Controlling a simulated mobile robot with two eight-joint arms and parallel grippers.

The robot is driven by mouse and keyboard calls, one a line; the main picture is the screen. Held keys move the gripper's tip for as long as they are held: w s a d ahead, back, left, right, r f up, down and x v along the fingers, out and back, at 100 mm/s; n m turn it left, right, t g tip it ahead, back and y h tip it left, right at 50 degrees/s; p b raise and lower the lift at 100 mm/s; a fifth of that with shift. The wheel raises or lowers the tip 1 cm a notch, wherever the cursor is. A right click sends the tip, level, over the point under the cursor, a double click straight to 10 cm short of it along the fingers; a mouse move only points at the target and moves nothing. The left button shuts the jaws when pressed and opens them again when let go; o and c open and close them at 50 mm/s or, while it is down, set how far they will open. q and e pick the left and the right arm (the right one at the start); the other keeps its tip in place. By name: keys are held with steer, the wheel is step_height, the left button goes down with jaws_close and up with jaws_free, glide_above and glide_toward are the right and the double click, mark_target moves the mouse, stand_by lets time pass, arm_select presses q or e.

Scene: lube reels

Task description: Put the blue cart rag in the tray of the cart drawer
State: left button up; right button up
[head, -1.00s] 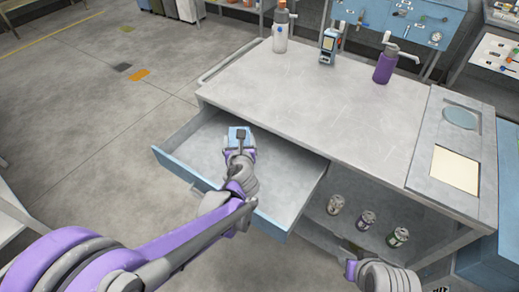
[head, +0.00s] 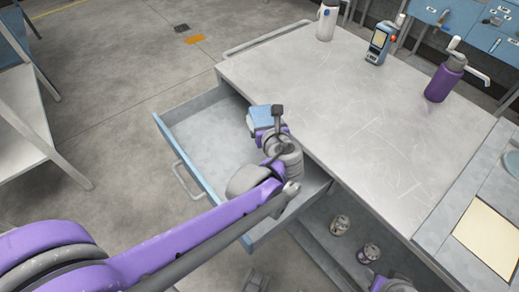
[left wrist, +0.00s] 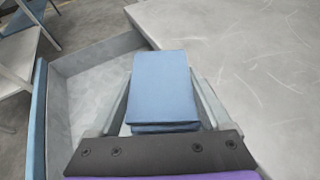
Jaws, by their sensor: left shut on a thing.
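The blue cart rag (left wrist: 163,85) is a folded blue block between my left gripper's fingers in the left wrist view. In the head view the rag (head: 260,116) shows at the end of my left arm, partly hidden by the wrist. My left gripper (head: 262,122) is shut on it, above the open cart drawer near the cart top's edge. The drawer's tray (head: 205,140) is grey, with a blue front, and its visible part is empty; it also shows in the left wrist view (left wrist: 85,95). My right gripper (head: 258,282) may be the grey part low in the head view; its jaws are unclear.
The grey cart top (head: 330,110) borders the drawer. Cans (head: 340,225) sit on the shelf below. A bench (head: 35,120) stands at left.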

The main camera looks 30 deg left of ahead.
mark_target(259, 155)
arm_select(q)
steer(key=shift+s+a+f+g, duration=0.25)
steer(key=shift+s+a+g, duration=0.05)
steer(key=shift+s+a, duration=0.1)
steer(key=shift+n+y, duration=0.3)
step_height(259, 155, down, 13)
steer(key=b, duration=0.4)
steer(key=w+a, duration=0.3)
steer(key=shift+s+f+b, duration=0.1)
steer(key=shift+f+b, duration=0.3)
steer(key=shift+f, duration=0.15)
steer(key=shift+f, duration=0.15)
steer(key=o, duration=1.2)
steer(key=shift+c, duration=0.2)
